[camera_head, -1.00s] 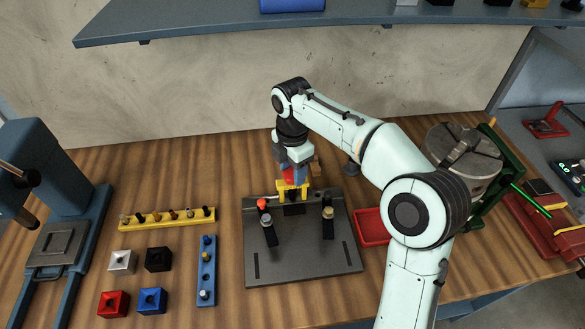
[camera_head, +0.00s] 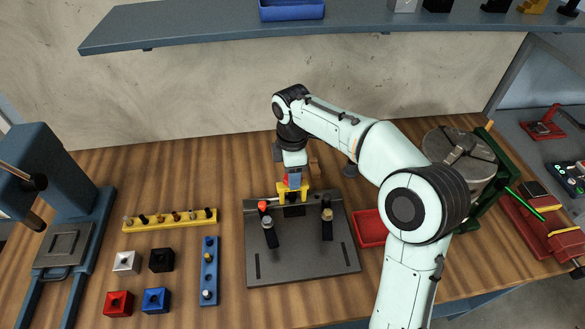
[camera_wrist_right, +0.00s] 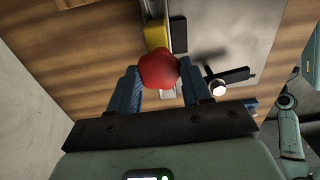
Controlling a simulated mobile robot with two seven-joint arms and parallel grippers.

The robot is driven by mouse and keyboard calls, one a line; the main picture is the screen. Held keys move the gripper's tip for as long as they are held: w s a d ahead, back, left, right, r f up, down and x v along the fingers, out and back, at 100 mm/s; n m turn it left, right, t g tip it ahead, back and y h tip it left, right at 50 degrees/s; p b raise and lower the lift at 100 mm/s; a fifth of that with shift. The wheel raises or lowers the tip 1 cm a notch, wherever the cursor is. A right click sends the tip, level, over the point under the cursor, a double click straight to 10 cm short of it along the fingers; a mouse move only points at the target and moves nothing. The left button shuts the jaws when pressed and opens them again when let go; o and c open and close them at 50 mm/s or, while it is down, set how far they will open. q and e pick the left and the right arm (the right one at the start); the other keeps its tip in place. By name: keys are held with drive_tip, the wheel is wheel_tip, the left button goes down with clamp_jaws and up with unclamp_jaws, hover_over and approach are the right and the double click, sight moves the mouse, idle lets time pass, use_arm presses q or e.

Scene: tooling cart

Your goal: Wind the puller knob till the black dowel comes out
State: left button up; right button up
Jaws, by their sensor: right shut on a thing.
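The puller has a yellow frame (camera_head: 305,191) and stands at the back edge of the grey fixture plate (camera_head: 300,260). Its red knob (camera_wrist_right: 160,70) shows clearly in the wrist view. My right gripper (camera_head: 292,181) points down over the puller, and its blue fingers are shut on the knob from both sides. The yellow frame also shows in the wrist view (camera_wrist_right: 156,34), beside a black block (camera_wrist_right: 179,35). The black block shows under the puller in the head view (camera_head: 295,211). I cannot make out the black dowel. My left gripper is not in view.
Two black clamps (camera_head: 270,235) (camera_head: 327,228) stand on the plate. A red tray (camera_head: 368,229) lies to its right, partly behind my right arm. A yellow pin rack (camera_head: 170,220), a blue rack (camera_head: 208,270) and several coloured blocks lie to the left.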

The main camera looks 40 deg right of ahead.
drive_tip(key=m+p, duration=0.1)
drive_tip(key=m, duration=0.3)
drive_tip(key=shift+m, duration=0.3)
drive_tip(key=m, duration=0.3)
drive_tip(key=shift+m+p, duration=0.3)
drive_tip(key=shift+p, duration=0.05)
drive_tip(key=m, duration=0.3)
drive_tip(key=shift+m, duration=0.3)
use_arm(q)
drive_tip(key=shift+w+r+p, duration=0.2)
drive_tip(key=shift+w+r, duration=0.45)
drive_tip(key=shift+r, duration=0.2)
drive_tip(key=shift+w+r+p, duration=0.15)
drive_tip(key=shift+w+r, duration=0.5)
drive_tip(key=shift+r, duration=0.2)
use_arm(e)
drive_tip(key=shift+m, duration=2)
drive_tip(key=o, duration=1.1)
drive_tip(key=shift+c, duration=0.2)
